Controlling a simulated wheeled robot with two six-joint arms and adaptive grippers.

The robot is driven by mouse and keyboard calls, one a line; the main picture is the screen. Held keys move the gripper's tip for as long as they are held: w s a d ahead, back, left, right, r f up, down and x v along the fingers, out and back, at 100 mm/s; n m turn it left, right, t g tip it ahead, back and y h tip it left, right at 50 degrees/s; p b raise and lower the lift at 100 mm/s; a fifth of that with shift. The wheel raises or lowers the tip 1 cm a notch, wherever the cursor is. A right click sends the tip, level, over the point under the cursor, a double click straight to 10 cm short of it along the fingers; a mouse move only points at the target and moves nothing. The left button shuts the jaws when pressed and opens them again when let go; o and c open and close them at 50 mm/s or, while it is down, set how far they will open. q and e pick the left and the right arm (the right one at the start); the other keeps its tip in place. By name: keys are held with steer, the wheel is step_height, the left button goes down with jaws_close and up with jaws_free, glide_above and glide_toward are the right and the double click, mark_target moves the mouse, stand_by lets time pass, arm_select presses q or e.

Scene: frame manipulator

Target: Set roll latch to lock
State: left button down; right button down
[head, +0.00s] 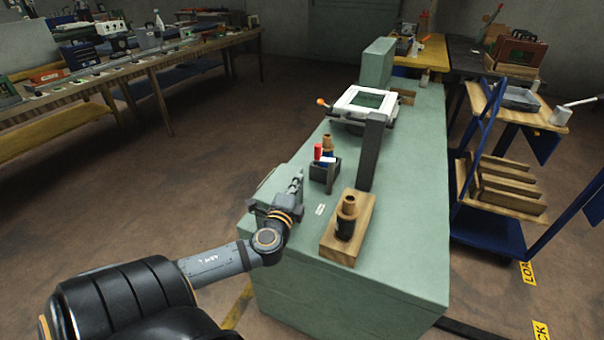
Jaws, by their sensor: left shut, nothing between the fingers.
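My left gripper (297,182) is shut and empty, above the near left part of the bench. It is well short of the frame and apart from it. My right gripper is not in view.
A dark upright post (371,155) stands in front of the frame. A small dark holder (325,172) with a red-capped item and a wooden block (336,238) with a dark, brown-topped tool stand nearby. A blue cart (470,235) is at the right.

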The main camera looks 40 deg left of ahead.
arm_select(q)
steer(key=m+h, duration=0.1)
steer(key=m, duration=1.8)
glide_toward(317, 151)
steer(key=shift+t, duration=0.3)
steer(key=x, duration=0.7)
steer(key=shift+s+a+f+b, duration=0.1)
steer(key=shift+f+b, duration=0.15)
steer(key=shift+b, duration=0.1)
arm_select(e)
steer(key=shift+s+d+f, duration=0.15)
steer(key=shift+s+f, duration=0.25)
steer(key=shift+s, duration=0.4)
